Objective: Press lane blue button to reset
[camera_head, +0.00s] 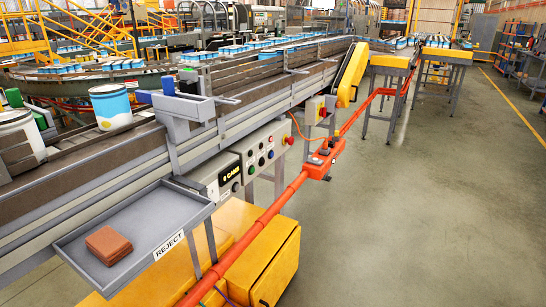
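A light grey control panel (262,146) is fixed to the near side of the conveyor, a little left of the picture's middle. It carries several small round buttons in two rows and a larger red knob at its right end. One small button (262,161) in the lower row looks blue. The buttons are too small to read any labels or to tell whether one is pressed or lit. Neither of my grippers shows in the head view, and nothing covers the panel.
A grey tray marked REJECT (190,211) juts out at lower left with brown blocks (108,245) on it. An orange rail (262,225) and yellow cabinets (270,265) stand below the panel. White-and-blue cans (110,106) sit on the conveyor. The floor (430,210) at right is clear.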

